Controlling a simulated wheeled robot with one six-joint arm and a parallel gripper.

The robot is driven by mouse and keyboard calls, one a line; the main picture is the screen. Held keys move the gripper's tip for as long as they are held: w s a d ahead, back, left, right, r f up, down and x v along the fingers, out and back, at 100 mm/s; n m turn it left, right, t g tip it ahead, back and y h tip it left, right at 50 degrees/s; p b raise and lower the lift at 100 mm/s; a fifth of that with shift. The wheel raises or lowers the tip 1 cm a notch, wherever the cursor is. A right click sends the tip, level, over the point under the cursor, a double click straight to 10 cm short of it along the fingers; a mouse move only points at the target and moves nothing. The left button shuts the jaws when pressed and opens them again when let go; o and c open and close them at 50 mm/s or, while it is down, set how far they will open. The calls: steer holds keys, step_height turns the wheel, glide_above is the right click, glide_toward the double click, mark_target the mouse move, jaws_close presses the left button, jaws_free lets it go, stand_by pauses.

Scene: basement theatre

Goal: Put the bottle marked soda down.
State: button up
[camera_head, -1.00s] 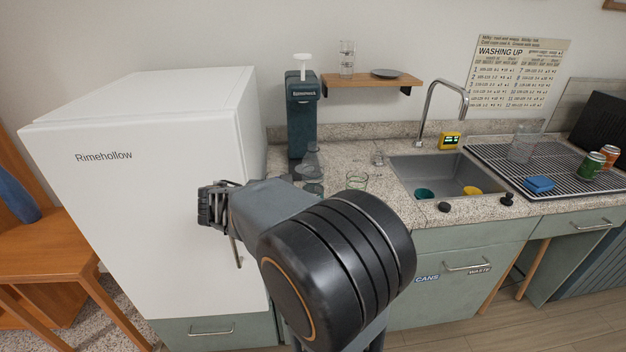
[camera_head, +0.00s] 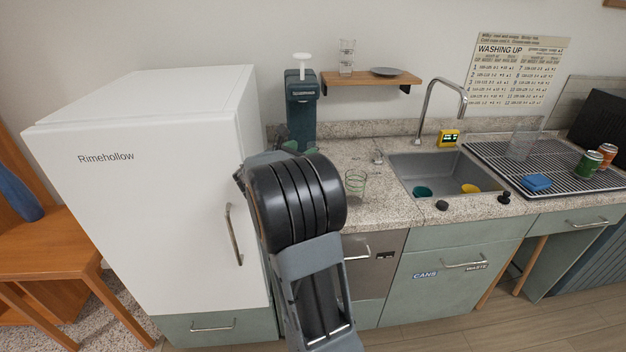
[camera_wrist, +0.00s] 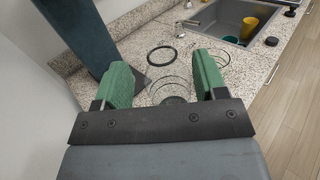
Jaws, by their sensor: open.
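My gripper (camera_wrist: 162,62) is open, its two green fingers apart over the counter; the head view shows the fingertips (camera_head: 299,148) in front of the dark teal dispenser. A clear round vessel (camera_wrist: 170,88) shows between and below the fingers in the wrist view. It may be the soda bottle, but I see no soda marking. In the head view my arm hides that spot. A clear drinking glass (camera_head: 356,183) stands on the counter right of my arm.
The teal dispenser (camera_head: 301,105) stands close behind my gripper, and the white fridge (camera_head: 150,190) is at left. The sink (camera_head: 440,172) is right, with a drying rack (camera_head: 550,165) beyond. A shelf (camera_head: 365,80) overhangs the counter. A dark ring (camera_wrist: 165,55) lies on the counter.

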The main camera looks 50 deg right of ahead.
mark_target(309, 147)
steer(key=shift+w+d+f+p, duration=0.1)
steer(key=shift+d+p, duration=0.25)
steer(key=shift+d, duration=1)
steer(key=shift+w+d+f+p, duration=0.1)
steer(key=shift+d+p, duration=0.25)
steer(key=shift+d, duration=1)
steer(key=shift+c, duration=0.2)
jaws_close()
steer(key=shift+r, duration=0.1)
